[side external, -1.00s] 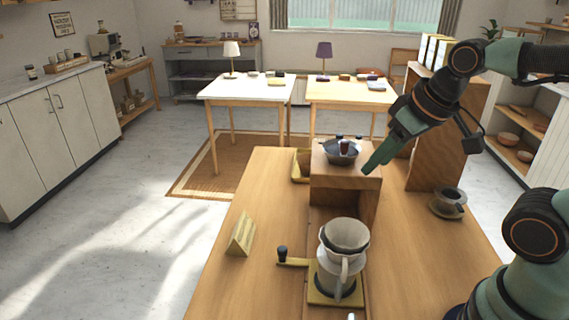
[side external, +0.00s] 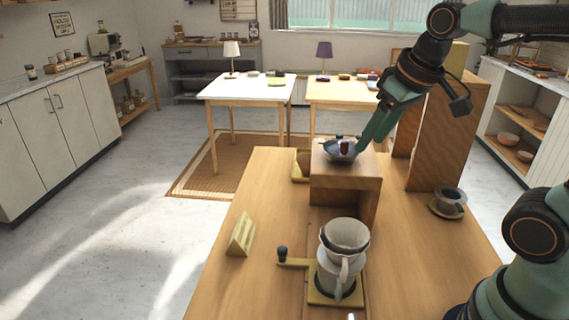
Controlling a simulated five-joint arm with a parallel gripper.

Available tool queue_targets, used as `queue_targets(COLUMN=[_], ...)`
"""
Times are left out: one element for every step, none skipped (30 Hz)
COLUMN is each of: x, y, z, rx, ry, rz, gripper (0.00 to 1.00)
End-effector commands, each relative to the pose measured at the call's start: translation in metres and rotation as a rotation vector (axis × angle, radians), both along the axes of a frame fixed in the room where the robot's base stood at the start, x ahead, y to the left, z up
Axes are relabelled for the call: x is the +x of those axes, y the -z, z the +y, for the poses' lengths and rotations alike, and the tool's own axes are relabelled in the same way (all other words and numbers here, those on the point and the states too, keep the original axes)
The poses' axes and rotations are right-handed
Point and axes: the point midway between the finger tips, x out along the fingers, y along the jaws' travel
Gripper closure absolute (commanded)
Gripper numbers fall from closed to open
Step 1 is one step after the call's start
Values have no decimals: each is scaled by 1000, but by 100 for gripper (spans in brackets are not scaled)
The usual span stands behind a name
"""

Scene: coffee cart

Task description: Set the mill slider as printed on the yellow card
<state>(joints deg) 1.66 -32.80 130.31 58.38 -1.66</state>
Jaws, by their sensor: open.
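The yellow card (side external: 241,235) stands tilted on the left of the wooden table; its print is too small to read. A wooden block (side external: 345,188), which looks like the mill, stands at the table's far middle. A grey bowl-like top (side external: 341,157) with small dark and reddish-brown knobs sits on it. I cannot tell which part is the slider. My gripper (side external: 362,147) is open, its green fingers pointing down and left just behind the bowl's right side. Whether they touch anything is not clear.
A dripper and pot (side external: 340,262) stand on a yellow base with a black-knobbed lever (side external: 283,254) in front of the block. A dark cup on a saucer (side external: 434,210) is at the right. A tall wooden cabinet (side external: 447,135) stands behind. The table's left front is clear.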

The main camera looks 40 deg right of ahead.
Motion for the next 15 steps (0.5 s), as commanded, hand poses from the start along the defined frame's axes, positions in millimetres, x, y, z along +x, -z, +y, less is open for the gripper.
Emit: queue_targets(x=[12, 19, 27, 33, 40, 48, 55, 61, 69, 76, 82, 90, 96, 102, 109], y=[-10, -16, -23, -27, -32, -37, -41, -45, -49, -52, -54, -56, -58, -59, -60], z=[-5, -7, -11, -13, -16, -20, -22, -25, -30, -33, -36, -40, -44, -48, -52], rx=[-3, -5, -7, -8, -10, -11, -11, -11, -11, -12, -11, -11, -9, -9, -7], ry=[4, 4, 5, 6, 6, 5, 6, 6, 7, 7, 6, 7, 7, 6, 6], rz=[29, 45, 68, 84, 99, 121, 136, 153, 174, 190, 207, 227, 243, 259, 279], gripper=[47, 47, 47, 47, 47, 47, 47, 47, 47, 47, 47, 47, 47, 47, 47])
